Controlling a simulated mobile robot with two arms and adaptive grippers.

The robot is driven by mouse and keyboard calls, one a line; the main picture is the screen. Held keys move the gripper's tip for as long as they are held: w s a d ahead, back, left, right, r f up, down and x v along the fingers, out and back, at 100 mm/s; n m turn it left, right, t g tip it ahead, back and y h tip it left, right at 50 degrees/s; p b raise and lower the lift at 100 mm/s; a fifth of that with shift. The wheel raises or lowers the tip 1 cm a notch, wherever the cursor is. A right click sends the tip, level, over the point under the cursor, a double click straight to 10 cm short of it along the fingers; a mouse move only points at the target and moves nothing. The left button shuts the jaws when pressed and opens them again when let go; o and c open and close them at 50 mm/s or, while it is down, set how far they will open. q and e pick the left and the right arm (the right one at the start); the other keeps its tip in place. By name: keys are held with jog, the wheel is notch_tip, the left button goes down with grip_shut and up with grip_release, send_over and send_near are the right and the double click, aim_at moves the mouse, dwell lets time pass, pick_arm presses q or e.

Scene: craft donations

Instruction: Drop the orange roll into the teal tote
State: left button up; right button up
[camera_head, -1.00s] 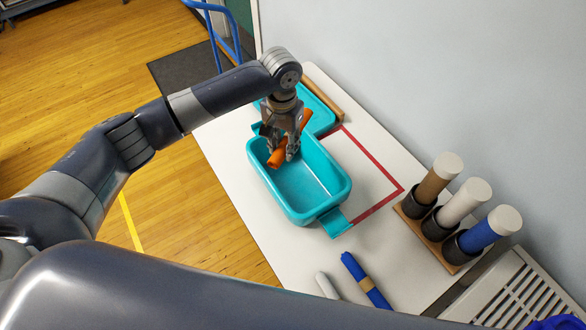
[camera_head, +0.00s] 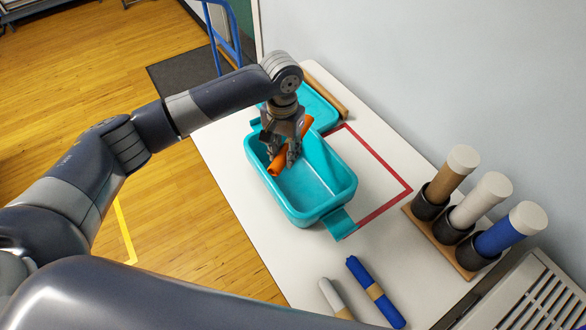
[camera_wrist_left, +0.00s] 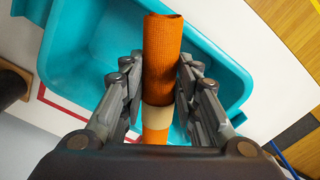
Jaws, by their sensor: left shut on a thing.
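My left gripper (camera_head: 283,155) is shut on the orange roll (camera_head: 276,166), low over the back end of the teal tote (camera_head: 327,205). In the left wrist view the orange roll (camera_wrist_left: 162,60) lies between both fingers, with a pale band around it. The teal tote (camera_wrist_left: 85,45) spreads out beneath it there. The roll is tilted in the head view. I cannot tell whether it touches the tote. The tote is open and its visible floor is bare. My right gripper does not show.
A teal lid (camera_head: 318,105) lies behind the tote, beside a brown roll (camera_head: 328,90). A rack (camera_head: 440,240) holds brown, white and blue rolls at right. A red outline (camera_head: 385,167) marks the table.

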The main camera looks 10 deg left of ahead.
pick_arm(q)
jog(key=o, duration=1.2)
jog(key=shift+c, duration=0.2)
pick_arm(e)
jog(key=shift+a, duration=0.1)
pick_arm(q)
jog(key=shift+r, duration=0.1)
notch_tip(320, 180, up, 12)
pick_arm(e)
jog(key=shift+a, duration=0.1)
